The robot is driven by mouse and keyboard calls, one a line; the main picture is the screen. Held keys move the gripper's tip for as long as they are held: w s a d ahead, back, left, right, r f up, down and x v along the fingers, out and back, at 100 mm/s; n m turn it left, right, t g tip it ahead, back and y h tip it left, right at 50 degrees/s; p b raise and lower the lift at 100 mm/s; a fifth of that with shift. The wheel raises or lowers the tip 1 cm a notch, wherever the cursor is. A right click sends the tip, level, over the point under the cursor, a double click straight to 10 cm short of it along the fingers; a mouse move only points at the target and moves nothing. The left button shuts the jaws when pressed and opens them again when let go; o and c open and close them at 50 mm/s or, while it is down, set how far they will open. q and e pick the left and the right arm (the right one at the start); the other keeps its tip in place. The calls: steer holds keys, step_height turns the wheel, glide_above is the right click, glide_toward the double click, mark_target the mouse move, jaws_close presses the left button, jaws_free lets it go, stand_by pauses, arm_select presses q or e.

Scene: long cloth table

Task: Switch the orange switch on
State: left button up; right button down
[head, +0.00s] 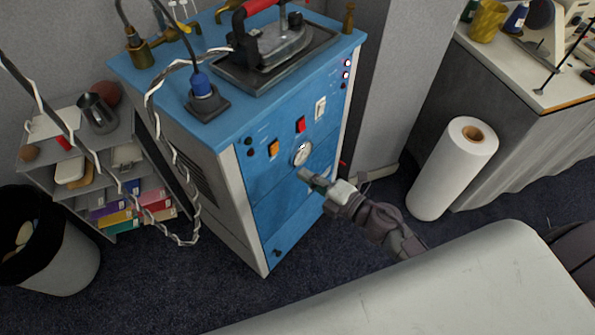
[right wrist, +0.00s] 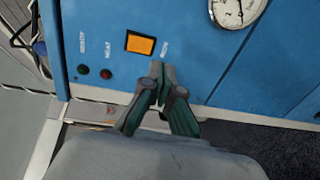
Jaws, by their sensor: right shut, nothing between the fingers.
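The orange switch (head: 273,148) sits on the blue front panel of the steam station (head: 290,205), at the left of the row of controls. In the right wrist view the orange switch (right wrist: 140,43) is a lit-looking square in a dark frame; whether it is pressed in cannot be told. My right gripper (head: 305,176) is shut and empty in front of the panel, lower right of the switch. In the right wrist view its fingertips (right wrist: 162,75) appear just below and right of the switch, apart from it. My left gripper is not in view.
A red switch (head: 300,125), a white switch (head: 320,107) and a round gauge (head: 302,152) share the panel. An iron (head: 277,45) stands on top. A pale padded table (head: 450,285) fills the front. A white roll (head: 450,168) stands right.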

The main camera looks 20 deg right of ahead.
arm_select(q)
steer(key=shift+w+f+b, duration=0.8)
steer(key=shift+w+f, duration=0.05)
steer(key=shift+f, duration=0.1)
arm_select(e)
steer(key=v, duration=0.6)
steer(key=shift+f, duration=0.5)
steer(key=shift+s, duration=0.1)
